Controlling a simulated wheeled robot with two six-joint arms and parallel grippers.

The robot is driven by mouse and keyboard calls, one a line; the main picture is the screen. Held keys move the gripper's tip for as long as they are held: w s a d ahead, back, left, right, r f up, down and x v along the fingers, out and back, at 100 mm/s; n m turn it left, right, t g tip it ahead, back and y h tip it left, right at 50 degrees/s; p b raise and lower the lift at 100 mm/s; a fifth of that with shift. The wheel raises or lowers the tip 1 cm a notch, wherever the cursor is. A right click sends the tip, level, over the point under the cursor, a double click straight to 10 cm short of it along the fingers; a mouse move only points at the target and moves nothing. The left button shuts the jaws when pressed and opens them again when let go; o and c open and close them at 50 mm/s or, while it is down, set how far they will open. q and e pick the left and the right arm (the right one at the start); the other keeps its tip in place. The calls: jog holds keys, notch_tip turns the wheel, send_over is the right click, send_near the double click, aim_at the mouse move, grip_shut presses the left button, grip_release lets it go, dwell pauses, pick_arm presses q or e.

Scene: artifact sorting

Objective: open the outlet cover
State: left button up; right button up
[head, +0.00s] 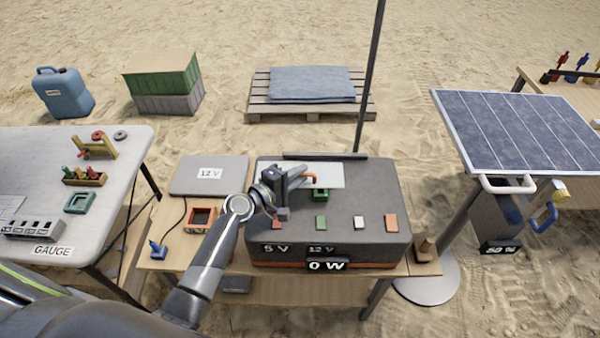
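A dark grey power box (385,190) stands on a wooden table, with labels "5 V", "12 V" and "0 W" on its front. My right gripper is not in view.
A dark pole (370,80) rises behind the box. Several small coloured blocks lie along its top front. A grey laptop-like panel (208,175) marked "12 V" lies to the left. A solar panel (535,130) stands right, a gauge table (130,150) left.

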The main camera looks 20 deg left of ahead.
pick_arm(q)
jog(key=shift+w+d, duration=0.15)
jog(key=shift+w, duration=0.15)
jog(key=shift+c, duration=0.3)
grip_shut()
